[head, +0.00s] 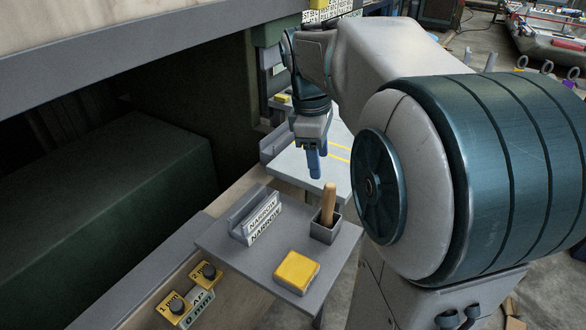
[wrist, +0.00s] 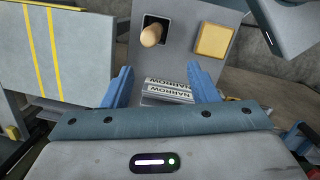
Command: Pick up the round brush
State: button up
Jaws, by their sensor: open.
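The round brush shows as a tan wooden handle (head: 328,203) standing up out of a small dark square holder (head: 326,229) on a grey shelf. Its lower end is hidden inside the holder. In the wrist view the rounded handle end (wrist: 152,35) points toward the camera, ahead of the fingers. My gripper (head: 316,164) has blue fingers pointing down, above and slightly left of the handle in the head view, and apart from it. In the wrist view my gripper (wrist: 160,72) is open with nothing between the fingers.
On the same grey shelf (head: 250,262) are a yellow block (head: 297,271) and a holder with "NARROW" labels (head: 258,217). A panel with two black knobs (head: 190,291) is at front left. Another light surface with yellow stripes (head: 338,152) lies behind.

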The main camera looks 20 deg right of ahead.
aim_at(330, 197)
jog(key=shift+n, duration=0.7)
jog(key=d+f, duration=0.1)
jog(key=f, duration=0.1)
jog(key=d+f, duration=0.1)
jog(key=f, duration=0.2)
jog(key=d+f, duration=0.1)
jog(key=f, duration=0.1)
jog(key=shift+w+f, duration=0.3)
jog(key=shift+w, duration=0.05)
jog(key=shift+s+d+f, duration=0.15)
jog(key=shift+s+f, duration=0.05)
jog(key=shift+f, duration=1.1)
jog(key=shift+s+d+f, duration=0.15)
jog(key=shift+f, duration=1.15)
jog(key=c, duration=1.1)
